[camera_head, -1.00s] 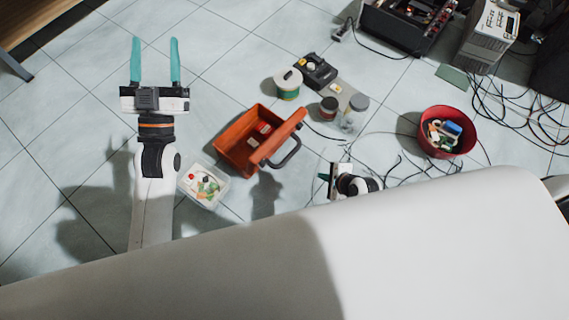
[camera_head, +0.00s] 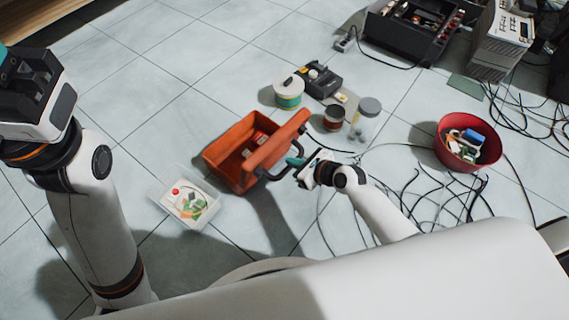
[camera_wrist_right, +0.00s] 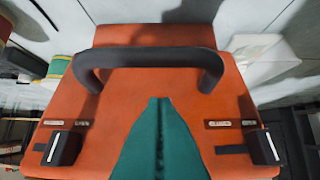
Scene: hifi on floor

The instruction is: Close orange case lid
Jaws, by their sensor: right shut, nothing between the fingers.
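The orange case (camera_head: 222,150) stands open on the tiled floor, with small items inside. Its orange lid (camera_head: 280,137) is raised along the right side, with a dark handle beside it. In the right wrist view the orange panel (camera_wrist_right: 90,112) fills the middle, with a black handle (camera_wrist_right: 150,57) and two dark latches. My right gripper (camera_head: 294,162) is shut and empty, just right of the lid by the handle; its teal fingers (camera_wrist_right: 160,110) overlap the panel. I cannot tell whether they touch it. My left gripper (camera_head: 8,62) is at the upper left, its fingers mostly out of frame.
A clear tub (camera_head: 190,203) of small parts lies left of the case. A green-and-white spool (camera_head: 288,92), a dark jar (camera_head: 333,118) and a clear jar (camera_head: 363,125) stand behind it. A red bowl (camera_head: 465,155) and loose cables (camera_head: 430,190) are to the right. Floor at back left is clear.

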